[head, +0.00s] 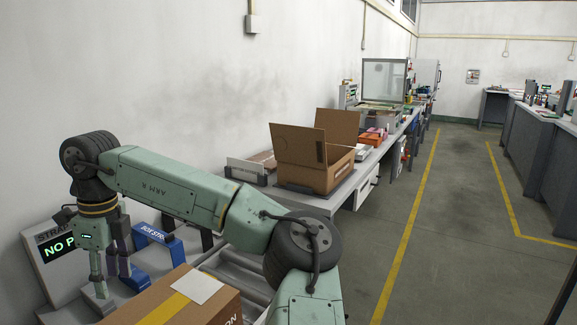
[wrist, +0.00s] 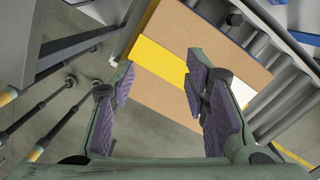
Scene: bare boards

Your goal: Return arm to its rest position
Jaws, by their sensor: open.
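My green arm (head: 170,187) reaches across the left of the head view and bends down to my gripper (head: 111,284). The gripper points down beside a taped cardboard box (head: 205,304), to its left and in front of a display panel. In the wrist view my gripper (wrist: 160,85) has its two purple-padded fingers spread apart with nothing between them. The cardboard box (wrist: 180,95) with its yellow tape lies beyond the fingertips there. I cannot tell the exact gap between fingers and box.
A display panel (head: 50,264) and a blue box-strap frame (head: 150,262) stand close to the gripper. The box rests by a roller conveyor (head: 235,268). An open carton (head: 305,170) stands on the bench along the wall. The floor (head: 455,200) on the right is clear.

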